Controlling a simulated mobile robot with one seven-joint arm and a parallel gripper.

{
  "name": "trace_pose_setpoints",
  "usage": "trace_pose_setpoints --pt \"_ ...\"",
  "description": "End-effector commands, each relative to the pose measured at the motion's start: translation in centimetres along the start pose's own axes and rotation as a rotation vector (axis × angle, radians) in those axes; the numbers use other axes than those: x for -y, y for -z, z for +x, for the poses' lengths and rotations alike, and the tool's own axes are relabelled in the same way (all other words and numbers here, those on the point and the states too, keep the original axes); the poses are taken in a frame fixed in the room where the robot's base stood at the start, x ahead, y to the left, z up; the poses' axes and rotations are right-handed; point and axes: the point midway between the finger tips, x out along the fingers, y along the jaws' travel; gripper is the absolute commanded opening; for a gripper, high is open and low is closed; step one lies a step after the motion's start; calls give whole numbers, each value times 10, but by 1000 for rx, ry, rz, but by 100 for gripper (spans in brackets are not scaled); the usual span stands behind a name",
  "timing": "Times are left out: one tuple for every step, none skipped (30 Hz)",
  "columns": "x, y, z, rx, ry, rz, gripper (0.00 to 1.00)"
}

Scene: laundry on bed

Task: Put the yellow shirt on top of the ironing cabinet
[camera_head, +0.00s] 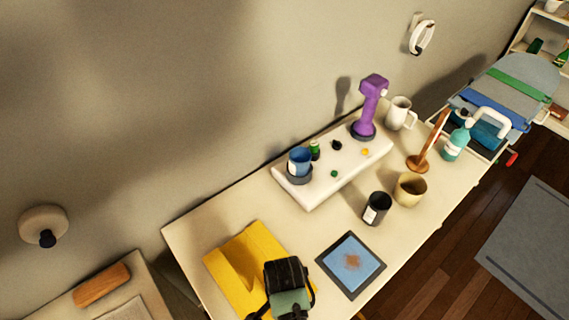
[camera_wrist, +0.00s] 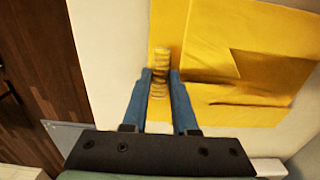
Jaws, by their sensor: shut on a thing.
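The yellow shirt (camera_head: 240,265) lies folded and fairly flat on the near end of a long cream-topped cabinet (camera_head: 188,240). It also shows in the wrist view (camera_wrist: 215,60), with loose folds at its right. My gripper (camera_wrist: 160,78) points down at the shirt, its blue fingers shut on a bunched strip near the shirt's left edge. In the head view my dark gripper body covers the shirt's lower right corner and hides the fingertips. I cannot tell whether this cabinet is the ironing cabinet.
A dark-framed picture (camera_head: 350,265) lies right of my gripper. A white raised slab (camera_head: 335,172) bears a blue cup and a purple dumbbell. Mugs (camera_head: 411,188), a teal bottle (camera_head: 456,143) and an ironing board (camera_head: 520,80) stand farther right. Wooden floor runs along the cabinet.

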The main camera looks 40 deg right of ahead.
Motion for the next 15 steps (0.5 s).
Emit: trace_pose_setpoints --pt "0 0 1 0 1 0 0" --pt "1 0 1 -1 1 0 0" --pt "1 0 1 -1 2 0 0" --pt "1 0 1 -1 2 0 0" --pt "1 0 1 -1 2 0 0" --pt "1 0 1 -1 1 0 0" --pt "0 0 1 0 0 0 32" --pt "0 0 1 0 0 0 38" --pt "0 0 1 0 0 -1 45" --pt "0 0 1 0 0 -1 50" --pt "0 0 1 0 1 -1 56" --pt "0 0 1 0 1 -1 57" --pt "0 0 1 0 1 -1 57" --pt "0 0 1 0 1 -1 57" --pt "0 0 1 0 1 -1 57"
